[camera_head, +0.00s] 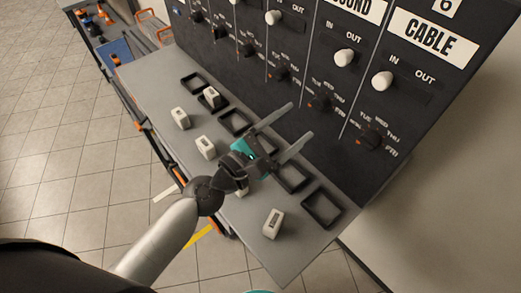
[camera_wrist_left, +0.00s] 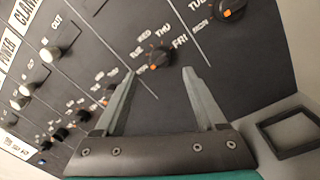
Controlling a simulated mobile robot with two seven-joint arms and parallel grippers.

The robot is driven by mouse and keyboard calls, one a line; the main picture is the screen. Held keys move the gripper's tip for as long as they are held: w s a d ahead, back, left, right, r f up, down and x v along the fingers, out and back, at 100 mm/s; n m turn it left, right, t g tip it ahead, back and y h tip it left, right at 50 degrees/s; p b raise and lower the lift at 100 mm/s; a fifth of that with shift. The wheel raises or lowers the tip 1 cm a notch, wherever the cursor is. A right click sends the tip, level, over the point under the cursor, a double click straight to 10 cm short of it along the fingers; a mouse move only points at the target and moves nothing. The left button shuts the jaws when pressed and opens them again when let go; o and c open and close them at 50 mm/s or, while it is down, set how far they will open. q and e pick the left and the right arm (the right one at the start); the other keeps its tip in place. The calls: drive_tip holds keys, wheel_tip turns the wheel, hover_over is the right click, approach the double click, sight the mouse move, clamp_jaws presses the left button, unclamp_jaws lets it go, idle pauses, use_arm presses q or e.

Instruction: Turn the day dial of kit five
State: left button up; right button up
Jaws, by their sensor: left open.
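The day dial of kit five (camera_head: 321,102) is a dark knob on the black panel, under the SOUND sign (camera_head: 359,8). Day names ring it. In the left wrist view the dial (camera_wrist_left: 160,56) shows between and beyond my fingertips, its orange mark toward MON. My left gripper (camera_head: 300,121) is open and empty, pointing at the panel. In the left wrist view its two fingers (camera_wrist_left: 159,71) stand wide apart, one on each side of the dial, with no contact visible.
The kit six dial (camera_head: 373,138) sits to the right, under the CABLE sign (camera_head: 433,40). White IN/OUT knobs (camera_head: 345,57) are above the dials. The grey shelf (camera_head: 150,78) below holds black square frames (camera_head: 322,209) and several white blocks (camera_head: 273,223).

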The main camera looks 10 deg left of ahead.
use_arm(q)
drive_tip(key=b+v, duration=0.4)
drive_tip(key=v, duration=0.5)
drive_tip(key=shift+d+f, duration=0.1)
idle(0.3)
